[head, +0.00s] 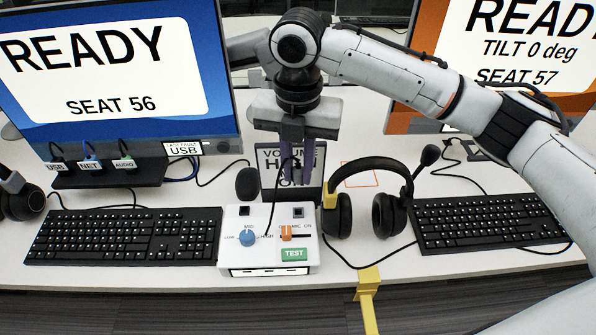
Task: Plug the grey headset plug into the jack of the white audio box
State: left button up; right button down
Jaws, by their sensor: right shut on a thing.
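The white audio box (233,262) stands at the front middle of the desk, with a blue knob, an orange slider and a green TEST button. Two small dark squares show on its top near the back edge; I cannot tell which one is the jack. My right gripper (297,178) points down behind and above the box, its purple fingers shut. The grey plug itself is mostly hidden by the fingers. The gripper is apart from the box. My left gripper is not in view.
A black headset (376,200) with a boom microphone stands right of the box. A keyboard (125,236) lies left and another (490,222) right. A dark sign (262,160) stands behind the gripper. A yellow bracket (369,283) sits at the front edge. Monitors stand behind.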

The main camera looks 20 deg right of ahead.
jog(key=shift+r, duration=0.1)
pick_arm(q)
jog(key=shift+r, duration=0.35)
